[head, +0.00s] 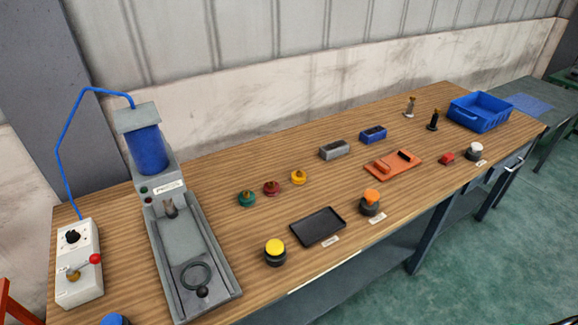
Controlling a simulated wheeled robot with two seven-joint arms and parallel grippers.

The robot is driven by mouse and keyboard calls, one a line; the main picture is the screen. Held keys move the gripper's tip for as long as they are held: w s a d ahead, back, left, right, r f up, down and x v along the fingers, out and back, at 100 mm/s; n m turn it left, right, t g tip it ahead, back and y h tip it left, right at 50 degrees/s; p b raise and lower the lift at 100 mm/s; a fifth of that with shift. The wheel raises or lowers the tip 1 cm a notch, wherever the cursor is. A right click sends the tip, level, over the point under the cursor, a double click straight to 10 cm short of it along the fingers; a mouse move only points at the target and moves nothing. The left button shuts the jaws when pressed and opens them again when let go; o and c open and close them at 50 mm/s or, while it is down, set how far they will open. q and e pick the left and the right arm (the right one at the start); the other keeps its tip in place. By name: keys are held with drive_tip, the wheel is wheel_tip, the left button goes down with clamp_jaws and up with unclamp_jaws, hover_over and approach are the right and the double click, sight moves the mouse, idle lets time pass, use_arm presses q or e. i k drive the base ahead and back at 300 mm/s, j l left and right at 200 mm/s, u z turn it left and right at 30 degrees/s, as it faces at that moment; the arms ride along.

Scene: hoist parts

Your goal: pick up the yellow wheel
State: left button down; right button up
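A small yellow wheel (298,177) lies on the wooden table in the head view, at the right end of a short row. A dark red wheel (271,188) and a green wheel (247,198) sit beside it to the left. The three stand apart from one another, and nothing touches the yellow wheel. Neither of my grippers shows in the head view.
A grey press (187,240) and a control box (79,262) stand at left. A black tray (318,227), a yellow-topped button (275,252) and an orange-topped one (370,202) are in front. Grey (334,150) and blue blocks (373,135) lie behind. A blue bin (480,111) is far right.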

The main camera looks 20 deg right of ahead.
sight(297, 181)
drive_tip(key=i+l, duration=0.1)
drive_tip(key=l, duration=0.45)
drive_tip(key=i+l, duration=0.1)
drive_tip(key=l, duration=0.4)
drive_tip(key=i+l, duration=0.1)
drive_tip(key=l, duration=0.45)
